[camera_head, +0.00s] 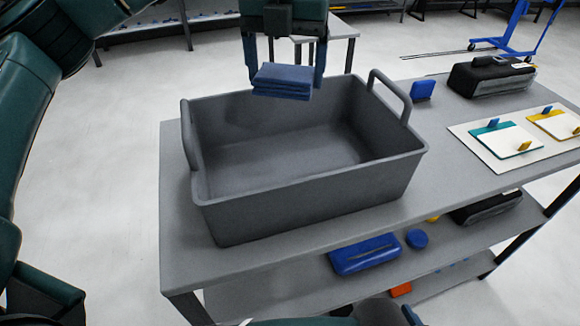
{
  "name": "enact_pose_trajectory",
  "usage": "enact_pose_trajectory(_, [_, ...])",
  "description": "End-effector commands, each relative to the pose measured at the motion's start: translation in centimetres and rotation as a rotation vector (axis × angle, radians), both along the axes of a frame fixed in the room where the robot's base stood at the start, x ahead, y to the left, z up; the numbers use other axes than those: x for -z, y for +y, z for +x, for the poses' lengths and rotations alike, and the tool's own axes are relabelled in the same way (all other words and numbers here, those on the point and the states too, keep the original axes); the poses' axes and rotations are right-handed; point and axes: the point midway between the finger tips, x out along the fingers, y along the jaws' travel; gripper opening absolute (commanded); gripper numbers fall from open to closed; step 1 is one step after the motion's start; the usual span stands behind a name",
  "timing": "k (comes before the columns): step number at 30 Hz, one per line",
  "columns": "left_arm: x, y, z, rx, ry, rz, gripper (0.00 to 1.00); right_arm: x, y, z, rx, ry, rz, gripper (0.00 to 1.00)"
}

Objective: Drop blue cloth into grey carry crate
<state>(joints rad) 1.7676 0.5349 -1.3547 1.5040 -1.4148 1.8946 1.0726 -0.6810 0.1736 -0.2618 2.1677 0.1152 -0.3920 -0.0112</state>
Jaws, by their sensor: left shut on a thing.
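The blue cloth (282,82) is folded into a small stack and hangs between the fingers of my left gripper (284,75). The gripper is shut on it and points down. In the picture, the cloth shows over the far wall of the grey carry crate (310,198), above the rim. The crate stands on the grey table, with an upright handle at its left end and another at its right end. Its visible inside is empty. My right gripper is not clearly visible; only dark parts of my body show at the bottom edge.
The grey table (460,155) holds a small blue block (422,90), a black case (490,77) and a white board (515,145) with clipped cards to the right. A lower shelf holds a blue pouch (364,254). A blue lifting frame (515,35) stands on the floor behind.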

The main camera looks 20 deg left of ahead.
Motion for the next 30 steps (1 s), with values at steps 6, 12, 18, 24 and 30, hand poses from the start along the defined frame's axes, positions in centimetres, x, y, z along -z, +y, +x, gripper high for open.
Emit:
enact_pose_trajectory(6, [1.83, 0.0, 0.01, 0.0, -0.001, -0.001, 0.59, 0.86, -0.13, 0.22, 0.012, -0.003, 0.024, 0.36])
enact_pose_trajectory(12, [1.74, 0.0, 0.01, 0.0, 0.0, -0.001, 0.59, 0.34, -0.08, 0.32, 0.015, -0.01, 0.031, 0.36])
enact_pose_trajectory(18, [1.73, 0.0, 0.0, 0.0, 0.0, 0.0, 0.94, 0.37, -0.09, 0.29, 0.015, -0.01, 0.029, 0.36])
enact_pose_trajectory(24, [1.73, 0.0, 0.0, 0.0, 0.0, 0.0, 1.0, 0.58, -0.09, 0.22, 0.014, -0.005, 0.028, 0.36])
enact_pose_trajectory(30, [1.11, -0.02, 0.02, 0.0, -0.002, 0.0, 1.0, 0.86, -0.08, 0.11, 0.014, 0.002, 0.025, 0.36])
